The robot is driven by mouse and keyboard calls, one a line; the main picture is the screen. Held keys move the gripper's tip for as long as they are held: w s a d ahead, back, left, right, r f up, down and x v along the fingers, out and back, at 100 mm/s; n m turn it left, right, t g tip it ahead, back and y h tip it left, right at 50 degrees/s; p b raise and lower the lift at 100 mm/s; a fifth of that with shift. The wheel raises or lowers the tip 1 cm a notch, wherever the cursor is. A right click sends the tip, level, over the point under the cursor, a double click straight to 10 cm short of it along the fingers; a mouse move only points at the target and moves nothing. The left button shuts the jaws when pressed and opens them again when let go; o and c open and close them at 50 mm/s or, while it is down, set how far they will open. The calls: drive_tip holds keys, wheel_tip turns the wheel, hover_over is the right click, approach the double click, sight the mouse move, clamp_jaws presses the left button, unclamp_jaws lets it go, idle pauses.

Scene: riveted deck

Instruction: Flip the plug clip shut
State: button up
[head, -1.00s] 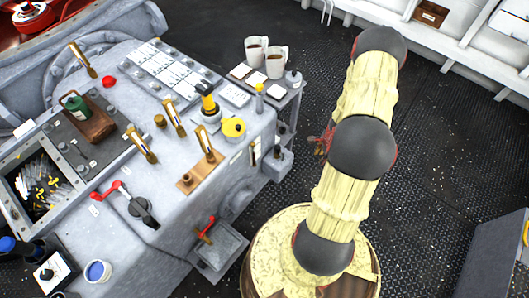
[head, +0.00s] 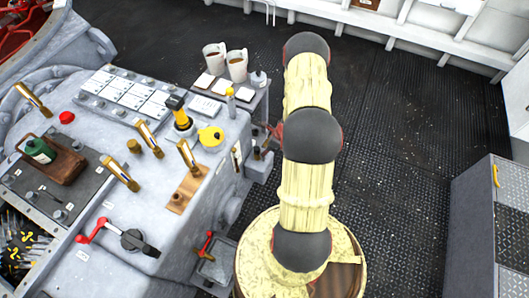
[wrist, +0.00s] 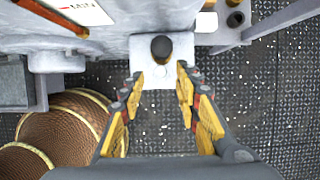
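In the wrist view a dark round-topped plug (wrist: 161,50) stands on a pale grey block (wrist: 147,78) on the console's side. I cannot make out a separate clip on it, nor whether one is open or shut. My gripper (wrist: 158,77) is open and empty, its two yellow-and-black fingers spread below the plug, one to each side in the picture. No contact shows. In the head view the block (head: 258,172) sticks out low from the console's right side. My gripper (head: 274,131) is just right of it, partly hidden by my arm.
The grey console (head: 150,200) carries several brass levers, a red-handled lever (head: 92,231) and a yellow pot (head: 211,138). A side shelf holds two mugs (head: 237,66). A rope-wound drum (wrist: 65,130) is at lower left in the wrist view. Open deck (head: 400,120) lies to the right.

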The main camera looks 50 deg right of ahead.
drive_tip(key=shift+x, duration=1.15)
drive_tip(key=shift+c, duration=1.2)
clamp_jaws()
